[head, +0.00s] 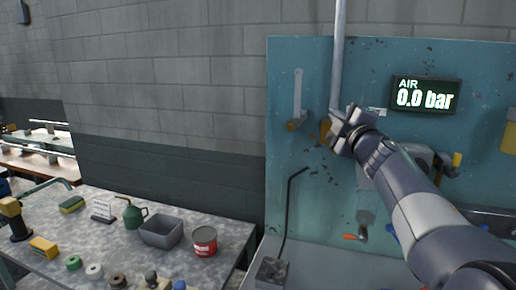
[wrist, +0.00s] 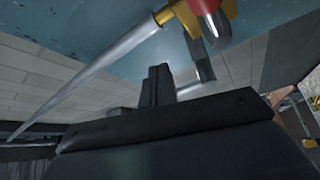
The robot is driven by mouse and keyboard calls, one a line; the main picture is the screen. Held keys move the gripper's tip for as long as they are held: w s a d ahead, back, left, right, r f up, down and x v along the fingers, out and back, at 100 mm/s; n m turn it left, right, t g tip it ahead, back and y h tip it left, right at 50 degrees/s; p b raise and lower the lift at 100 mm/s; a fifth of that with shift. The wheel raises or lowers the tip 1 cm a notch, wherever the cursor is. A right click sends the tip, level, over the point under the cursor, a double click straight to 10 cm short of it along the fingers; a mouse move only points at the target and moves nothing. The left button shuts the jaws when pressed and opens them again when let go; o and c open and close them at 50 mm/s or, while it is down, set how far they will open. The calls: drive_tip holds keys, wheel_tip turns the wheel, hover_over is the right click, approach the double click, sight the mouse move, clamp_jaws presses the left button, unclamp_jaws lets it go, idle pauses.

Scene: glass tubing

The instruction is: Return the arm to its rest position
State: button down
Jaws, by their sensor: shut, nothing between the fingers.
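My arm (head: 415,205) reaches from the lower right up across the teal panel (head: 300,70). My gripper (head: 343,122) is beside the lower part of a tall, pale vertical tube (head: 339,60); the head view does not show whether they touch. In the wrist view the dark fingers (wrist: 157,88) are shut with nothing between them. There the tube (wrist: 95,72) runs slantwise to a yellow fitting with a red part (wrist: 207,8), apart from the fingers.
The panel carries a display (head: 426,94) reading "AIR 0.0 bar" and an orange-handled valve (head: 355,236). A thin bent black rod (head: 288,215) stands left of my arm. At left, a workbench (head: 215,270) holds a grey bin (head: 161,233), a red can (head: 204,241) and a green oil can (head: 134,215).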

drive_tip(key=shift+w+a+r+n+g+p, duration=0.1)
drive_tip(key=shift+w+a+n+g+p, duration=0.1)
drive_tip(key=shift+a+n+g+p, duration=0.65)
drive_tip(key=shift+d+n+t, duration=0.15)
drive_tip(key=shift+n+t, duration=0.1)
drive_tip(key=shift+t, duration=0.1)
drive_tip(key=shift+d, duration=0.1)
